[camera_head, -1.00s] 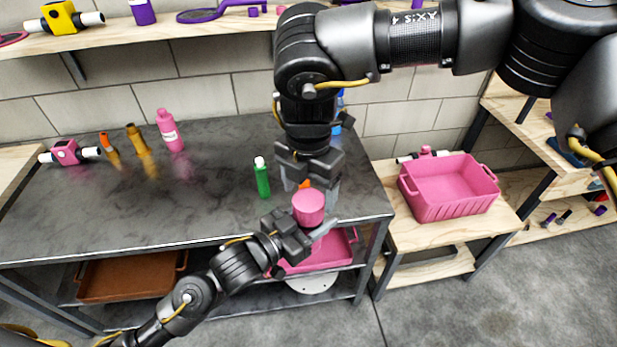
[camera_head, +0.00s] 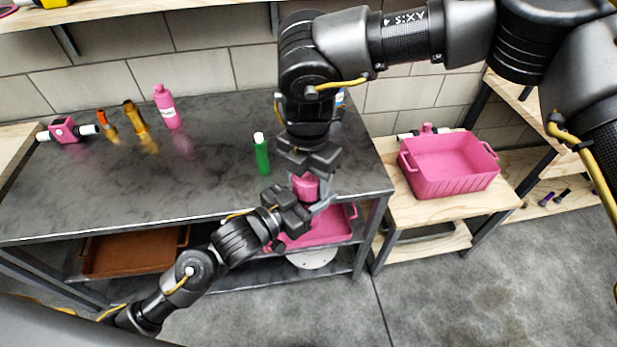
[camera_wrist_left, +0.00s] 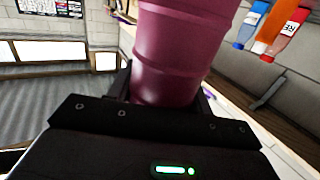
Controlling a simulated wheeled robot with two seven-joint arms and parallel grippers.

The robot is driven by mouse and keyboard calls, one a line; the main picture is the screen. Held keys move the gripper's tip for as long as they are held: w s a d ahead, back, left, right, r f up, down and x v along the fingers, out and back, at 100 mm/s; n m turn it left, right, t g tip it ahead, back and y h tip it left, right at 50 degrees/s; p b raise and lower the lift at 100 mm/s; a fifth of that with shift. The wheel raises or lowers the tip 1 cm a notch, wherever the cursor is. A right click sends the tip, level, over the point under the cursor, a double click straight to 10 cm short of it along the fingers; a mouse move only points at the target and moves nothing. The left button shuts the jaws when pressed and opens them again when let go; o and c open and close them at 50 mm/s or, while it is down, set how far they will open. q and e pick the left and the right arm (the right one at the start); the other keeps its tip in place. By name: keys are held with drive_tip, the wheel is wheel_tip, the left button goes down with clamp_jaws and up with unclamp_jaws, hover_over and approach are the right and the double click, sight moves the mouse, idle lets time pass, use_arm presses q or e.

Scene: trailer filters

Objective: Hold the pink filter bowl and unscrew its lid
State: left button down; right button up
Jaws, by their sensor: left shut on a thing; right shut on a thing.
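The pink filter bowl (camera_wrist_left: 178,45) is a ribbed cylinder that fills the top middle of the left wrist view. My left gripper (camera_head: 308,208) is shut on it from the left, with a finger on each side. In the head view only its pink upper part, the lid end (camera_head: 306,187), shows in front of the bench edge. My right gripper (camera_head: 308,176) points down from above and is shut on this lid end. The fingers and the left hand hide most of the bowl in the head view. The seam between lid and bowl cannot be made out.
The dark bench (camera_head: 215,190) holds a green bottle (camera_head: 262,155), a pink bottle (camera_head: 168,108), amber bottles and a pink filter housing (camera_head: 68,130). A pink crate (camera_head: 450,185) stands on the wooden stand at right. A pink tray (camera_head: 325,233) sits on the shelf below.

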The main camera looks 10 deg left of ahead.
drive_tip(key=shift+n, duration=1.7)
drive_tip(key=shift+c, duration=0.4)
drive_tip(key=o, duration=1.1)
